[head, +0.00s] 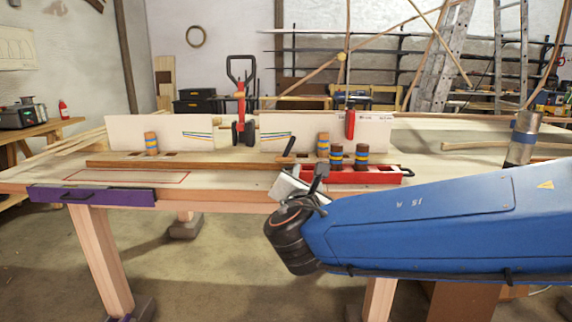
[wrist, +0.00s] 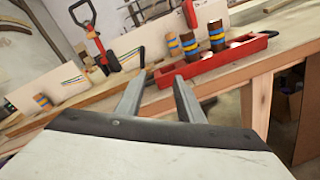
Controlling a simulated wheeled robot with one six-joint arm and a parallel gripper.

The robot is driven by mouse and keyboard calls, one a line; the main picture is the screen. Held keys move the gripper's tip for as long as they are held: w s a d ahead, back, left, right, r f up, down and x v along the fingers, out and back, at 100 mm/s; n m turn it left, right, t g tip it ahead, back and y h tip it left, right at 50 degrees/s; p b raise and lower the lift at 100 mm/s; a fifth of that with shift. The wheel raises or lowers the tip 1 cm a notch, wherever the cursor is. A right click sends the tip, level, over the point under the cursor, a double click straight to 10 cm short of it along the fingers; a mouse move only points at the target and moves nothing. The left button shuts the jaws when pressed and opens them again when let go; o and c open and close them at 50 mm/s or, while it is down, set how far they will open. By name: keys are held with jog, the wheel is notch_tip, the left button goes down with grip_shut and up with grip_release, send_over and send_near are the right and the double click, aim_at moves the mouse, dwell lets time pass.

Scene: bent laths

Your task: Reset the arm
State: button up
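My gripper (wrist: 159,77) shows in the wrist view with its two grey fingers apart and nothing between them. In the head view my gripper (head: 316,176) is in front of the workbench's front edge, just left of and partly over the red tray (head: 378,178). My blue arm reaches in from the right. The workbench (head: 235,178) has a light wooden top. The red tray also shows in the wrist view (wrist: 235,57), beyond the fingertips. Part of the tray is hidden behind my arm and gripper in the head view.
Several banded wooden cylinders stand on the bench, one at the left (head: 151,143) and others near the tray (head: 362,157). A red-and-black clamp (head: 240,110) stands behind, beside white boards (head: 127,130). A long lath (head: 190,164) lies across the bench.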

jog(key=s+d+f+m+g+h, duration=0.2)
jog(key=s+d+f+m+g, duration=0.15)
jog(key=d, duration=0.45)
jog(key=s+d+f+m+g+h, duration=0.1)
jog(key=s+d+f+m+g, duration=0.1)
jog(key=d+f+m, duration=0.45)
jog(key=s+d+f+m+g+h, duration=0.1)
jog(key=s+d+m+g+h, duration=0.15)
jog(key=d, duration=0.65)
jog(key=s+d+f+m+g+y, duration=0.35)
jog(key=s+d+f+m, duration=0.2)
jog(key=s+m, duration=0.35)
jog(key=s+a+f+m+g+y, duration=0.1)
jog(key=s+a+f+m+y, duration=0.2)
jog(key=s+m, duration=0.4)
jog(key=shift+s+a+f+y, duration=0.4)
jog(key=shift+s+a+f, duration=0.4)
jog(key=shift+s+a, duration=0.05)
